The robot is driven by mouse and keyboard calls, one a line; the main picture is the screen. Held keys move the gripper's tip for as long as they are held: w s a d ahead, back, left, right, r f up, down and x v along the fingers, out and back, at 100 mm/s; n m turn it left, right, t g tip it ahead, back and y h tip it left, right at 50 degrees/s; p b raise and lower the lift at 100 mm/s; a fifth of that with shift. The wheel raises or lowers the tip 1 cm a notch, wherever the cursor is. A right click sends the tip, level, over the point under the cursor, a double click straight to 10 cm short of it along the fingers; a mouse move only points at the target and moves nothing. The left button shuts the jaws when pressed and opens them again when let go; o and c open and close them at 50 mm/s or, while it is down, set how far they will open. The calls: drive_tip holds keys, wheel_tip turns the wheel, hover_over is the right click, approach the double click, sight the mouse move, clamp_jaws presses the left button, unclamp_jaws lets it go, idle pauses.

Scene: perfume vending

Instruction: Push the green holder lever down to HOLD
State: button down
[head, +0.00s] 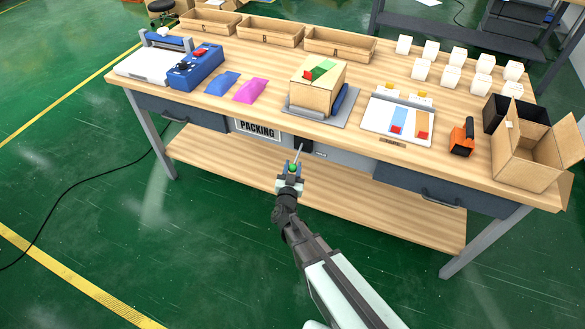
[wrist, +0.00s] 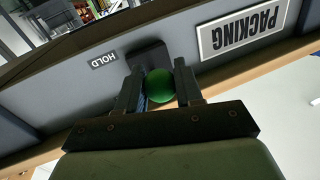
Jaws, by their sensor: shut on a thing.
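The green holder lever has a round green knob (head: 293,167), which also shows in the wrist view (wrist: 160,86). A thin shaft joins the knob to a dark mount (wrist: 150,56) on the front of the bench. My gripper (head: 293,166) is in front of the bench, below the tabletop edge, with its two fingers on either side of the knob, shut on it. The HOLD label (wrist: 103,59) is on the grey panel beside the mount and reads upside down in the wrist view. The shaft is mostly hidden behind the knob in the wrist view.
The PACKING sign (head: 257,130) is on the panel close to the lever. The wooden tabletop (head: 270,82) overhangs above, with a cardboard box (head: 318,88) near its front edge. A lower wooden shelf (head: 330,205) lies behind and below my gripper. The green floor in front is clear.

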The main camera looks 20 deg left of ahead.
drive_tip(key=shift+w+f, duration=0.3)
drive_tip(key=shift+f, duration=0.45)
drive_tip(key=c, duration=0.8)
unclamp_jaws()
drive_tip(key=shift+r, duration=0.1)
drive_tip(key=v, duration=1.3)
drive_tip(key=shift+s+d, duration=0.1)
drive_tip(key=shift+s, duration=0.3)
